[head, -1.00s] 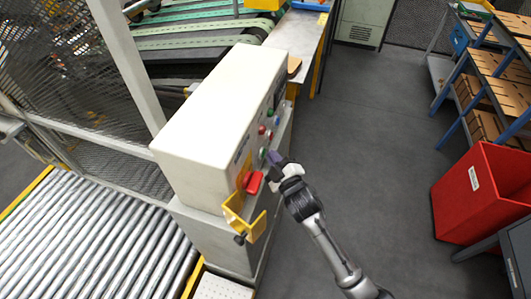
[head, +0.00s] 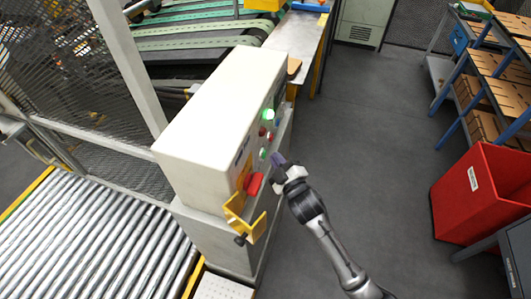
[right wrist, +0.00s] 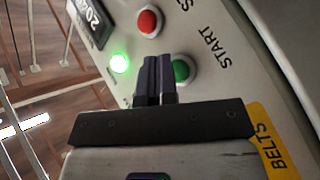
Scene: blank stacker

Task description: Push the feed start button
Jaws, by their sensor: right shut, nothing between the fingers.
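A cream control box (head: 215,115) stands left of centre in the head view, with buttons on its right face. The green button marked START (right wrist: 182,71) shows in the right wrist view, partly behind my fingers; it also shows in the head view (head: 263,153). Above it are a red button (right wrist: 149,21) and a brightly lit green lamp (right wrist: 120,63). My right gripper (head: 279,159) is shut and empty, its tips just off the panel beside the green button. Its fingers (right wrist: 155,78) point at the panel. My left gripper is out of view.
A red knob (head: 254,183) and a yellow bracket (head: 240,218) stick out low on the box, near my gripper. Silver rollers (head: 90,240) lie at left. A red bin (head: 485,195) stands at right. The grey floor between is clear.

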